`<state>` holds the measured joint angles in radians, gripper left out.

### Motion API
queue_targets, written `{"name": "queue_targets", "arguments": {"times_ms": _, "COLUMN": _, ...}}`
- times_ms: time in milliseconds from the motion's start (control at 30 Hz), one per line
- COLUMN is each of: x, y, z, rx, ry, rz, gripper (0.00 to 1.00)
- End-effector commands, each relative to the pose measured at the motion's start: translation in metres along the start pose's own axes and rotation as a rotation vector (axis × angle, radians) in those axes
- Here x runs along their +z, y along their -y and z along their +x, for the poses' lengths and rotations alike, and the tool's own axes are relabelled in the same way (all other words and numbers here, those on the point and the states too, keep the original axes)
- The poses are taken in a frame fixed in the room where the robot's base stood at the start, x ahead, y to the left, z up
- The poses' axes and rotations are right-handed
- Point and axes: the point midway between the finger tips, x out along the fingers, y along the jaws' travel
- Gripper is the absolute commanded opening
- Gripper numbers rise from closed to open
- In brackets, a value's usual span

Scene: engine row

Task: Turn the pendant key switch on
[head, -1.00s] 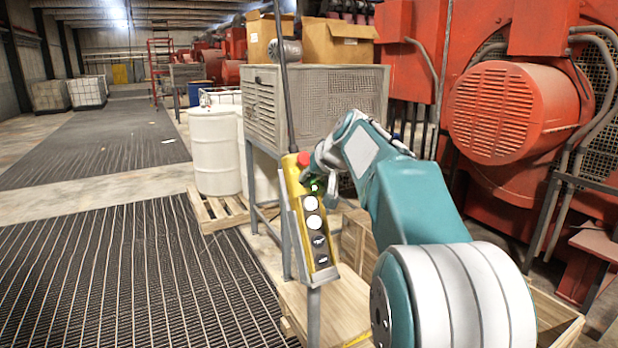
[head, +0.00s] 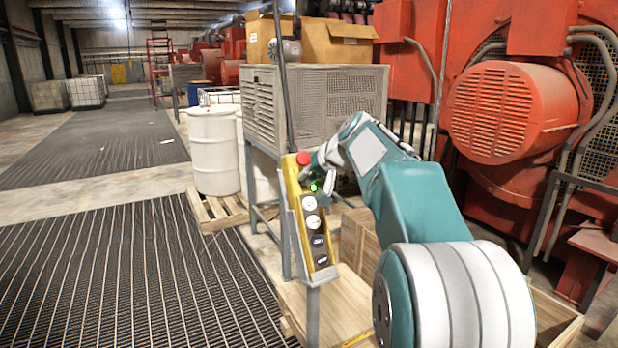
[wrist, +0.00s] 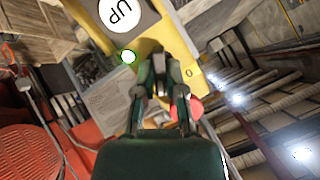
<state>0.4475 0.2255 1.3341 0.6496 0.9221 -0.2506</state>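The yellow pendant (head: 292,180) hangs upright in the head view, with a red knob (head: 303,158) near its top, a small green light (head: 315,188) and a column of round buttons. My gripper (head: 318,176) is at the pendant's upper face, beside the red knob and green light. In the wrist view, my gripper (wrist: 163,62) reaches the yellow face between the lit green light (wrist: 128,56) and a "0" mark (wrist: 189,72). The white UP button (wrist: 121,12) is above. The fingers cover the key switch, so I cannot tell whether they grip the key or which way it points.
A grey post (head: 313,315) stands below the pendant, and a dark cable runs up from it. A grey metal cabinet (head: 335,95) stands behind. Red machinery (head: 515,110) fills the right side. Open wooden crates are below my arm.

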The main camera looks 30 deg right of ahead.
Motion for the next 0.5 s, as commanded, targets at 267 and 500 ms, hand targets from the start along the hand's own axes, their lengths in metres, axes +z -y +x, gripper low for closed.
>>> {"name": "queue_targets", "arguments": {"times_ms": 267, "x": 0.0023, "y": -0.0013, "z": 0.0031, "rx": 0.001, "ry": 0.008, "rz": 0.002, "gripper": 0.49}}
{"name": "queue_targets", "arguments": {"times_ms": 500, "x": 0.0011, "y": -0.0006, "z": 0.0016, "rx": 0.000, "ry": 0.004, "rz": 0.000, "gripper": 0.49}}
